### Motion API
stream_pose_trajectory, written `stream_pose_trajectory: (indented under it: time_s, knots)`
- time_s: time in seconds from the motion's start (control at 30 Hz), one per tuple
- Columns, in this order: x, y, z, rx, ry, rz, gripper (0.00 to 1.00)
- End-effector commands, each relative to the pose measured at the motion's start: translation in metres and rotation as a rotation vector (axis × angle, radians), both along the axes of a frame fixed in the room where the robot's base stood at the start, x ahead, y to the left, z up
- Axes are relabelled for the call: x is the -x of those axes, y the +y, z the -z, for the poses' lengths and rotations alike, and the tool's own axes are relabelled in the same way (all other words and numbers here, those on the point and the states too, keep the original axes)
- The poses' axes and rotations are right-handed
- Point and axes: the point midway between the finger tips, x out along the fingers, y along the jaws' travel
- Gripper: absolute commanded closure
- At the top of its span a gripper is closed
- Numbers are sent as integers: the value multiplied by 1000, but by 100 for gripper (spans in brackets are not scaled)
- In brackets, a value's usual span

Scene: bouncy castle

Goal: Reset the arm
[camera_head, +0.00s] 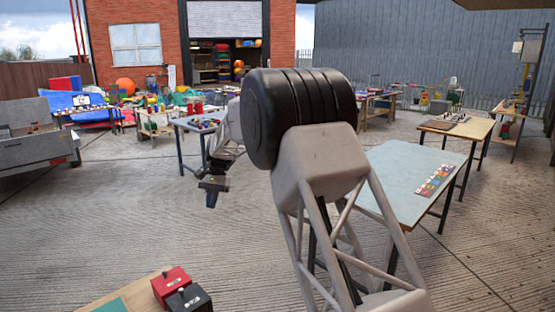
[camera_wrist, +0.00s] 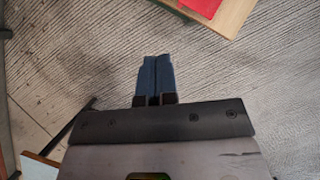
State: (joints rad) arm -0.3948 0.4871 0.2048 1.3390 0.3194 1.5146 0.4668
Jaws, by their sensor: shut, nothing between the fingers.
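My gripper (camera_head: 212,193) hangs at the end of my arm, left of the arm's big black joint in the head view, over the open concrete floor. In the wrist view its two dark blue fingers (camera_wrist: 156,78) lie side by side, shut, with nothing between them. The fingers touch no object. My arm hides part of the middle of the yard.
A light blue-topped table (camera_head: 400,165) stands right of my arm, with a colourful strip on it. A blue-grey table (camera_head: 190,127) stands behind my gripper. Red (camera_head: 171,283) and black (camera_head: 188,299) boxes sit at the lower front. Concrete floor (camera_head: 110,215) on the left is clear.

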Motion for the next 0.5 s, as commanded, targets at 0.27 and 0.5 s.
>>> stream_pose_trajectory:
  time_s: [0.27,0.5]
  knots:
    - [33,-58,-45,-8,-77,2,100]
    - [66,-105,-76,-10,-141,2,100]
